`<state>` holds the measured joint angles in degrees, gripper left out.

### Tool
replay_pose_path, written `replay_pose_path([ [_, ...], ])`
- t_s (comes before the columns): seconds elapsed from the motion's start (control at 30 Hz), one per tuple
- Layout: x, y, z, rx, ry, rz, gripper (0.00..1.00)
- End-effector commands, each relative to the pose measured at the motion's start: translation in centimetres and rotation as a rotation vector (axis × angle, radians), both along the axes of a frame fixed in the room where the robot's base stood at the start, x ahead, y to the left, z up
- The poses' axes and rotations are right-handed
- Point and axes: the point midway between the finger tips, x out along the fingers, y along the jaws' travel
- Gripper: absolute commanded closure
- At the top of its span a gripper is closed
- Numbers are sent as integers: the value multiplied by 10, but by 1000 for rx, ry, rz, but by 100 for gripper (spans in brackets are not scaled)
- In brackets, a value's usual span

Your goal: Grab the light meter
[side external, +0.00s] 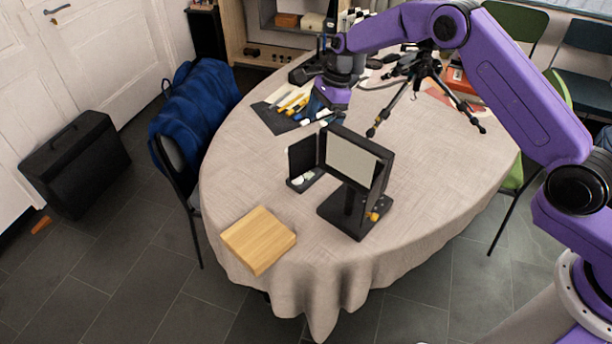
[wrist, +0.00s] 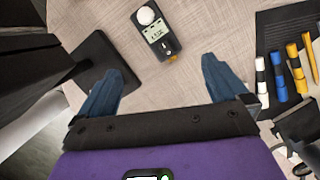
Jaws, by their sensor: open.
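The light meter (wrist: 158,33) lies on the tablecloth in the wrist view. It is small and black, with a white round dome, a lit display and an orange part at its near end. My gripper (wrist: 163,68) is open, with its two blue fingers spread apart. The meter lies beyond the fingertips, roughly in line with the gap between them, and nothing is between the fingers. In the side external view my gripper (side external: 321,113) is over the table behind the black framed panel, and I cannot make out the meter there for certain.
A black stand with a framed pale panel (side external: 353,162) rises close to my gripper. Its side shows at the left of the wrist view. Markers (wrist: 295,72) lie on a dark mat at right. A tripod (side external: 420,78) and a wooden block (side external: 258,238) are on the table (side external: 440,180).

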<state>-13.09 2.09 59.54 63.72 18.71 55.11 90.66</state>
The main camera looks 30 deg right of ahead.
Motion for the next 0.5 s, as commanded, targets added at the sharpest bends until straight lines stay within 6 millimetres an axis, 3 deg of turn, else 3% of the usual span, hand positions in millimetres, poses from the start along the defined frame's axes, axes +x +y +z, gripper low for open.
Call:
replay_pose_path([
  [0.3, -1, 17, -60, -2, 3, 4, 0],
  [0.5, -1, 25, -88, -1, 1, 4, 0],
])
